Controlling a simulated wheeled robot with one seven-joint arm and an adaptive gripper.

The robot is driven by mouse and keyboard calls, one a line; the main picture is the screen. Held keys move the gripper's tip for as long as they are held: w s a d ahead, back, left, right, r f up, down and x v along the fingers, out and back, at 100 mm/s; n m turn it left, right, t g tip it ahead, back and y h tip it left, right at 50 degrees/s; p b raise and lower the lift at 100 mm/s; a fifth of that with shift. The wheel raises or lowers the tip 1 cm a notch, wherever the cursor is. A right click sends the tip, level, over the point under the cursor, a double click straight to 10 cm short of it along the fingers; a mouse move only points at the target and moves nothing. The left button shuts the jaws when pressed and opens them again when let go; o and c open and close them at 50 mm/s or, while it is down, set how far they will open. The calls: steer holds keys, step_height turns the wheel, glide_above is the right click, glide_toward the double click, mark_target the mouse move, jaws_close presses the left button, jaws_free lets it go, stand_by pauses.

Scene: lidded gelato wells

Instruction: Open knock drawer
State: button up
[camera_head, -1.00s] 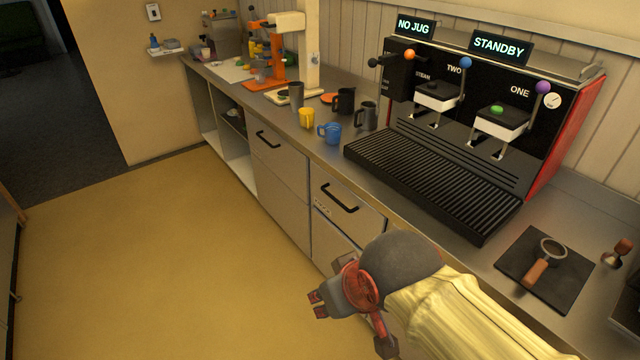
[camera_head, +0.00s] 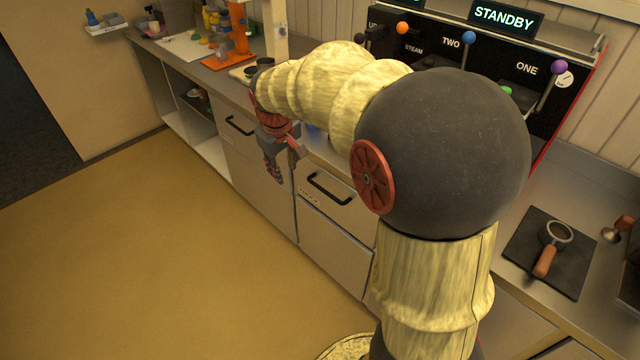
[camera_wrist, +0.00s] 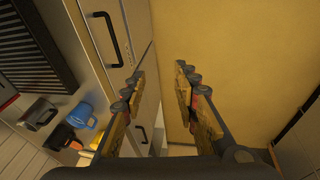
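A drawer front (camera_head: 345,212) with a black bar handle (camera_head: 330,188) and a small label, too small to read, sits below the counter under the coffee machine. It is closed. I cannot tell from the label whether it is the knock drawer. Its handle also shows at upper left in the wrist view (camera_wrist: 107,38). A second front (camera_head: 250,160) with a black handle (camera_head: 238,125) is to its left, also closed. My gripper (camera_head: 272,172) hangs in front of the cabinets, left of the labelled drawer's handle. Its fingers are apart and empty in the wrist view (camera_wrist: 160,88).
The coffee machine (camera_head: 505,62) stands on the counter, partly hidden by my arm. A portafilter (camera_head: 550,250) lies on a dark mat at right. Mugs (camera_wrist: 80,117) stand on the counter. Open shelves (camera_head: 190,125) are at left. The yellow floor (camera_head: 150,270) is clear.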

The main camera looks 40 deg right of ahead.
steer(key=w+d+f+g, duration=0.1)
steer(key=w+d+f, duration=0.5)
steer(key=d+f, duration=0.35)
steer(key=g+p, duration=0.1)
glide_toward(321, 188)
steer(key=f, duration=0.2)
steer(key=d+f+b, duration=0.1)
steer(key=f, duration=0.2)
steer(key=f+b, duration=0.1)
steer(key=f, duration=0.2)
steer(key=shift+w+d, duration=0.2)
steer(key=shift+w, duration=0.05)
steer(key=shift+c, duration=0.3)
jaws_close()
